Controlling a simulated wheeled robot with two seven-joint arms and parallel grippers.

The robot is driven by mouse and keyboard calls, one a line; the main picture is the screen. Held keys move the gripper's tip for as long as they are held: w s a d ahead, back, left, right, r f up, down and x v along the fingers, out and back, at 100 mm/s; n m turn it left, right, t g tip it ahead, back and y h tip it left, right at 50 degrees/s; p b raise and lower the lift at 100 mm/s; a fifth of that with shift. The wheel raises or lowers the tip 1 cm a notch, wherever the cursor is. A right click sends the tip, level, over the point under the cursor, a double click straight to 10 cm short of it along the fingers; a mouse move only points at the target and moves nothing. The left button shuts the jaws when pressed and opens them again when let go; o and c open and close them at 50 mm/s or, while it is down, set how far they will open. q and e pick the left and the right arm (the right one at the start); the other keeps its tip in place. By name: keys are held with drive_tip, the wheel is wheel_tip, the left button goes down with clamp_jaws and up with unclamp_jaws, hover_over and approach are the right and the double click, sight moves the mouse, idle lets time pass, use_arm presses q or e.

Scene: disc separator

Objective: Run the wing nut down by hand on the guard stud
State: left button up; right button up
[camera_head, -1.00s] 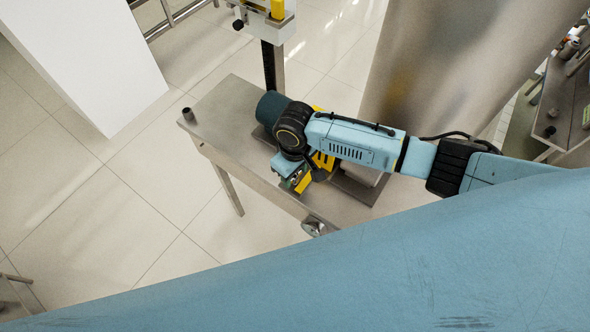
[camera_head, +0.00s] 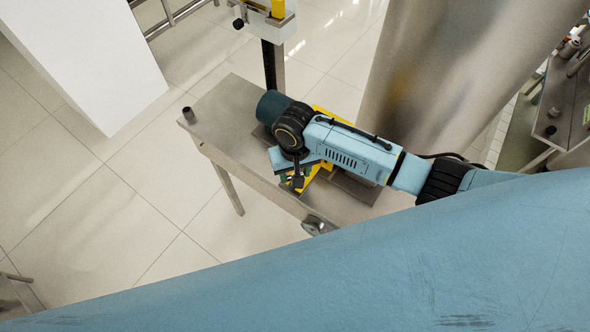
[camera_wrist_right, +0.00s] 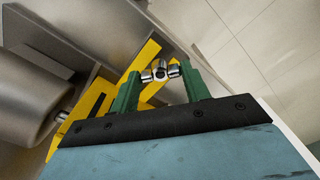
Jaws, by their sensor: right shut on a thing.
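The silver wing nut (camera_wrist_right: 160,71) shows in the right wrist view, with its wings to either side of a round centre. My right gripper (camera_wrist_right: 161,76) is shut on it, one green finger at each side. The guard stud is not clearly distinguishable; the nut's centre hides that spot. The yellow guard (camera_wrist_right: 145,56) lies just behind the nut and fingers. In the head view my right gripper (camera_head: 296,182) points down beside the yellow guard (camera_head: 325,163) at the table's near edge, and the nut is too small to make out. My left gripper is not in view.
A large metal cylinder (camera_head: 430,70) stands close behind my right arm. A small round knob (camera_head: 313,225) sits at the table's front edge. Open tiled floor lies to the left.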

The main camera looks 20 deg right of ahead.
drive_tip(key=shift+s+f, duration=0.1)
drive_tip(key=shift+s, duration=0.05)
drive_tip(key=m, duration=0.3)
drive_tip(key=shift+m, duration=0.3)
drive_tip(key=shift+m, duration=1.6)
drive_tip(key=shift+c, duration=0.5)
drive_tip(key=m, duration=0.2)
drive_tip(key=shift+w+a+m, duration=0.1)
drive_tip(key=shift+w+m, duration=0.1)
drive_tip(key=shift+m, duration=0.2)
